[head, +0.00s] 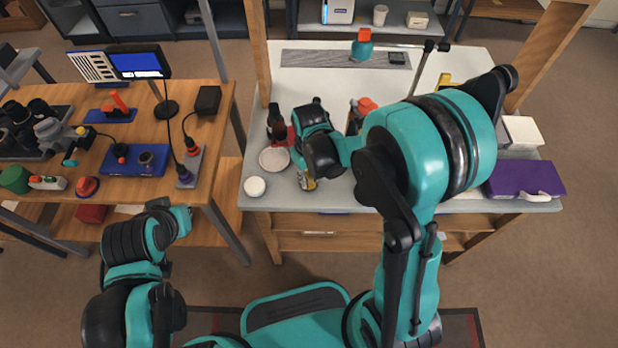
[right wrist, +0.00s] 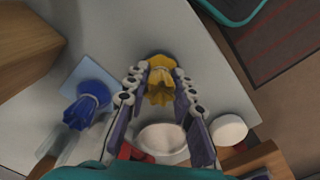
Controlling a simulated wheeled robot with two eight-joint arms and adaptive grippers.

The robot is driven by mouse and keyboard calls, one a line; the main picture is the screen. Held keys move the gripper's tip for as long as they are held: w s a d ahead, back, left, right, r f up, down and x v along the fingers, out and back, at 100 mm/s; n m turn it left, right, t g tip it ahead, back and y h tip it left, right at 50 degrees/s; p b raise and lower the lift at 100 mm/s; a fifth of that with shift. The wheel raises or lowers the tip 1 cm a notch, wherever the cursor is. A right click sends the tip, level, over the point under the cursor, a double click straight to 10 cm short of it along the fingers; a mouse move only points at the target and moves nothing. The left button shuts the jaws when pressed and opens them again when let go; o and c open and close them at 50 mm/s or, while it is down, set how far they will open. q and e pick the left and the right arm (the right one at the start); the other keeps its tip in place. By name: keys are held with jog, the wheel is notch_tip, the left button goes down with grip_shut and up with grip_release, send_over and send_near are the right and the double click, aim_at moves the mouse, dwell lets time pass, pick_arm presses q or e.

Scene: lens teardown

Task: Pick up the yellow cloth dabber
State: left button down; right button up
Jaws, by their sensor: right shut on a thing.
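The yellow cloth dabber (right wrist: 161,85) shows in the right wrist view between the fingertips of my right gripper (right wrist: 160,90). The fingers are closed on its sides, and its frilled yellow cloth flares out between them. In the head view a small part of the yellow dabber (head: 308,184) shows below my right wrist, near the front edge of the grey-topped bench. The wrist hides most of the fingers there. I cannot tell whether the dabber touches the bench. My left arm is folded at the lower left of the head view, and its fingers do not show.
A blue cloth dabber (right wrist: 88,104) stands beside the gripper. A shallow white dish (head: 274,160) and a round white container (head: 255,187) lie left of my right wrist. A purple case (head: 524,179) is at the bench's right end. A wooden table with tools stands left.

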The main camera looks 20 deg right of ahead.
jog(key=shift+r, duration=0.5)
jog(key=r+p, duration=0.1)
jog(key=r, duration=0.1)
jog(key=s+r+p, duration=0.1)
jog(key=shift+r, duration=0.4)
jog(key=s+d+r+p, duration=0.1)
jog(key=s+r+p, duration=0.3)
jog(key=s, duration=0.6)
jog(key=shift+s+d+r, duration=0.2)
jog(key=shift+s+r, duration=0.1)
jog(key=shift+r, duration=0.65)
jog(key=shift+o, duration=0.6)
jog(key=shift+c, duration=0.6)
